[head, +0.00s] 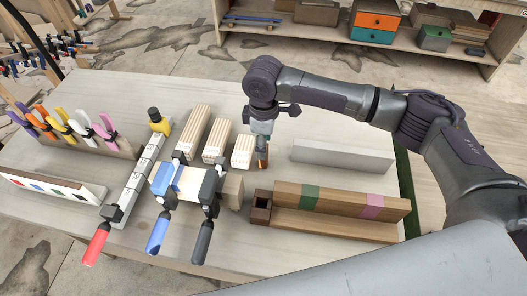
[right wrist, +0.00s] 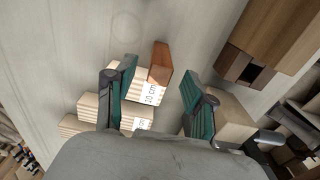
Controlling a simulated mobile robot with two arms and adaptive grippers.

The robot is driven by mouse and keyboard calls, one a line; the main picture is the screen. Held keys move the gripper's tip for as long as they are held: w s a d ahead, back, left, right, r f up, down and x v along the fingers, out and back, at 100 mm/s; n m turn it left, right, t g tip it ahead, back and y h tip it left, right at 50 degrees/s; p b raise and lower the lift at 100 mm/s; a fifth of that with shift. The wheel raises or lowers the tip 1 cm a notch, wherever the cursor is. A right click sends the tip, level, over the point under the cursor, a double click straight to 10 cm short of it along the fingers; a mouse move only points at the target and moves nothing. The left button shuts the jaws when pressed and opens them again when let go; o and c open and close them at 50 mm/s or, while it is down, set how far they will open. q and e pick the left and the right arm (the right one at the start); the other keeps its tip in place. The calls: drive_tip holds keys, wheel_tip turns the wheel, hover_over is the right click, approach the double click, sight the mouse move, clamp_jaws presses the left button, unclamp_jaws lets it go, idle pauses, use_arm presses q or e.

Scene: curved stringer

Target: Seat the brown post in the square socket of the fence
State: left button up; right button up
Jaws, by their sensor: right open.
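The brown post (head: 263,157) stands by the pale wood blocks, just below my right gripper (head: 262,136) in the head view. In the right wrist view the post (right wrist: 161,62) shows between and beyond the open teal fingers (right wrist: 158,80). I see no grip on it. The fence (head: 330,211) is a long wooden piece with green and pink bands. Its dark square socket (head: 261,201) is at its left end and looks empty. The socket also shows in the right wrist view (right wrist: 246,68). My left gripper is not in view.
Pale striped blocks (head: 214,142) stand left of the post. Clamps with blue (head: 157,233) and black handles and a wood block stand left of the fence. A grey bar (head: 343,156) lies behind the fence. Bare table shows at the front.

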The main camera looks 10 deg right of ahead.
drive_tip(key=shift+f, duration=1.05)
clamp_jaws()
drive_tip(key=shift+r, duration=0.15)
